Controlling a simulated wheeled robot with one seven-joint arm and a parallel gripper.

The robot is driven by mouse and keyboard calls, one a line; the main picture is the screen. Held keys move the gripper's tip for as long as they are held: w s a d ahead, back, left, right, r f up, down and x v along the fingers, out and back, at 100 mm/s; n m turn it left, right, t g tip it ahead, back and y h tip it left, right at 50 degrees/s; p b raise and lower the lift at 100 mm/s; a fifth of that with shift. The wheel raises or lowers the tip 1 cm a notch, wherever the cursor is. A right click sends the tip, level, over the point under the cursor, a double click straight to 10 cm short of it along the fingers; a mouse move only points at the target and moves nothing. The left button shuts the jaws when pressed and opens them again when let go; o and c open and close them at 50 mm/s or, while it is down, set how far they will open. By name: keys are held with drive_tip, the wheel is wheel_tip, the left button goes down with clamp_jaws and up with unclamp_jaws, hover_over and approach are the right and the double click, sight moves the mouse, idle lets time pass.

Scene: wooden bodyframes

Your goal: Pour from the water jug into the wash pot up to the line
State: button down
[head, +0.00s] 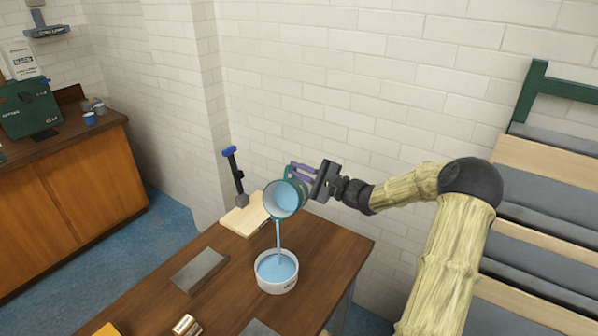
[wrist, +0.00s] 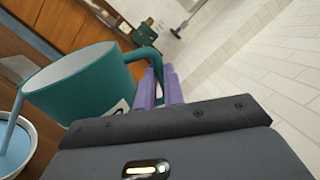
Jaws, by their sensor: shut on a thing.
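The teal water jug (head: 287,198) is tilted in the air above the table, its mouth toward the lower left. A stream of light blue water runs from its lip into the white wash pot (head: 277,284) below, which stands upright on the table and holds blue water. A line inside the pot cannot be made out. My gripper (head: 306,174) is shut on the jug's handle, to the right of the jug. In the wrist view, the purple fingers (wrist: 160,88) close on the handle of the jug (wrist: 85,84); the pot (wrist: 14,150) is partly cut off at the left edge.
The wooden table (head: 232,296) also bears a pale board (head: 244,217), a grey slab (head: 199,269) and a small metallic item (head: 185,325). A dark upright tool with a blue top (head: 234,172) stands behind. A brick wall lies close behind the table.

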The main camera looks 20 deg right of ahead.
drive_tip(key=shift+s+a+r+n+b, duration=0.15)
drive_tip(key=shift+s+r+n+b, duration=0.1)
drive_tip(key=shift+n+b, duration=0.2)
idle(0.7)
drive_tip(key=shift+r+m+p, duration=0.5)
drive_tip(key=shift+m+p, duration=0.05)
drive_tip(key=shift+p, duration=0.35)
drive_tip(key=r+m+p, duration=0.1)
drive_tip(key=m+p, duration=0.2)
drive_tip(key=p, duration=0.1)
drive_tip(key=shift+r+h, duration=0.2)
drive_tip(key=shift+h, duration=0.2)
drive_tip(key=shift+f+m, duration=0.2)
drive_tip(key=shift+m, duration=0.1)
drive_tip(key=r+m+p, duration=0.1)
drive_tip(key=p, duration=0.2)
drive_tip(key=shift+r+m+h+p, duration=0.25)
drive_tip(key=shift+m+h+p, duration=0.05)
drive_tip(key=shift+m+p, duration=0.1)
wheel_tip(320, 180, up, 4)
drive_tip(key=m+p, duration=0.3)
drive_tip(key=p, duration=0.2)
drive_tip(key=m+h+p, duration=0.1)
drive_tip(key=m+p, duration=0.3)
drive_tip(key=p, duration=0.2)
drive_tip(key=shift+f+g, duration=0.2)
drive_tip(key=shift+g, duration=0.2)
